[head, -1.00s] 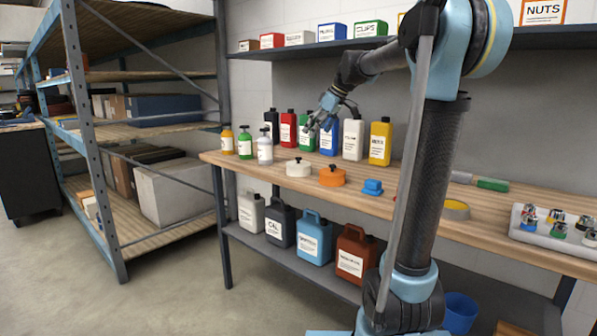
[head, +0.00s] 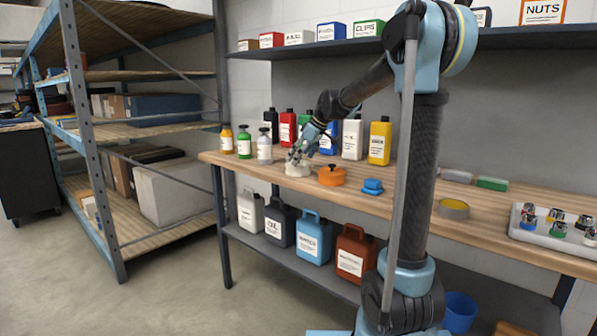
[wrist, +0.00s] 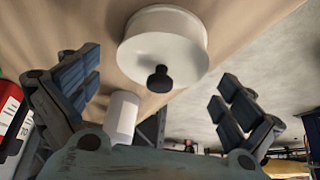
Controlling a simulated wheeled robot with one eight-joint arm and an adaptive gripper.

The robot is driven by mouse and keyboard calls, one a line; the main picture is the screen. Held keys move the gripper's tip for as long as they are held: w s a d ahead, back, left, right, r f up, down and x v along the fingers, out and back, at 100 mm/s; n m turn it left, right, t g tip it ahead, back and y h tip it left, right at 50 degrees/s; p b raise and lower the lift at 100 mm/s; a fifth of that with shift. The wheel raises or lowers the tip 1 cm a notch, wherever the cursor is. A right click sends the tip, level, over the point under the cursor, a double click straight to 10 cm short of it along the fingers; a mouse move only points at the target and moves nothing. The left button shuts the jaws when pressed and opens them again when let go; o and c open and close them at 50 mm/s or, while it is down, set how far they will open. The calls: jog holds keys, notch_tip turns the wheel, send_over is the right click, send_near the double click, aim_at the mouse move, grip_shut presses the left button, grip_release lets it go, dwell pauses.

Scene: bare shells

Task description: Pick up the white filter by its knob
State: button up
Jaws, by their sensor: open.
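The white filter (head: 297,170) is a short round white piece standing on the wooden workbench (head: 215,157), left of the orange filter. In the wrist view the white filter (wrist: 166,50) shows its top with a black knob (wrist: 160,78) standing up from it. My gripper (head: 297,155) is just above the white filter and partly hides its top in the head view. In the wrist view my gripper (wrist: 160,92) is open, one finger on each side, with the knob in line between them. Neither finger visibly touches the knob or the filter.
Several bottles stand behind, including a white one (head: 265,147) and a green one (head: 244,142) to the left. A shelf (head: 400,42) runs above.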

jog(key=shift+x, duration=1.05)
jog(key=c, duration=1.1)
jog(key=shift+r, duration=0.1)
